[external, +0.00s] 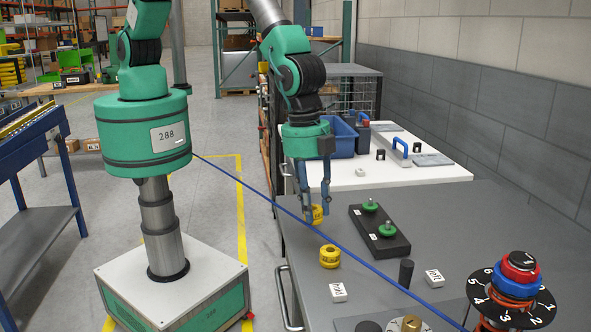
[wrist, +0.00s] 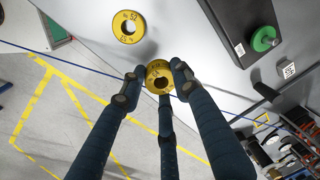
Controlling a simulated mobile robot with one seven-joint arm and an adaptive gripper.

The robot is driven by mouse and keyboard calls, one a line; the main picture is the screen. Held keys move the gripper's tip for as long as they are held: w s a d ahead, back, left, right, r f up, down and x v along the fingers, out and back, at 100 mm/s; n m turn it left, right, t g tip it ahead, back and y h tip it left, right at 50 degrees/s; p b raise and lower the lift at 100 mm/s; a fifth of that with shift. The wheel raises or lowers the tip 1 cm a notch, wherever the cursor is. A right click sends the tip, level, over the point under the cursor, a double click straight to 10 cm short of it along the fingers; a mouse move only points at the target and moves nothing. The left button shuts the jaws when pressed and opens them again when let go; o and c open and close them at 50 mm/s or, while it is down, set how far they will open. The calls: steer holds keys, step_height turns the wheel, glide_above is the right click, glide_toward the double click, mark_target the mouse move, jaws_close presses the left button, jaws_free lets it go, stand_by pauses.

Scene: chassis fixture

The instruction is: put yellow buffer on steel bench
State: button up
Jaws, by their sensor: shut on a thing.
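My gripper (external: 315,208) has its blue fingers closed around a yellow buffer (external: 318,216), a ring with a centre hole. The held buffer is over the left edge area of the grey steel bench (external: 450,220); I cannot tell whether it touches the top. In the wrist view the held buffer (wrist: 153,73) sits between the fingertips, partly covered by them.
A black block (external: 372,232) with two green knobs stands right of my gripper. A blue cable (external: 345,245) crosses the view. White tags, a black cylinder (external: 406,272) and a dial stack (external: 515,290) stand further front. A white table with a blue bin (external: 345,140) is behind.

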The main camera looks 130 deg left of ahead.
mark_target(320, 223)
steer(key=shift+w+d+f, duration=0.1)
steer(key=shift+w+d, duration=0.05)
steer(key=shift+w, duration=0.95)
steer(key=shift+f, duration=1.75)
steer(key=shift+f, duration=0.15)
steer(key=o, duration=1.2)
steer(key=shift+r, duration=0.25)
step_height(320, 223, up, 12)
steer(key=s, duration=0.1)
steer(key=shift+s, duration=0.25)
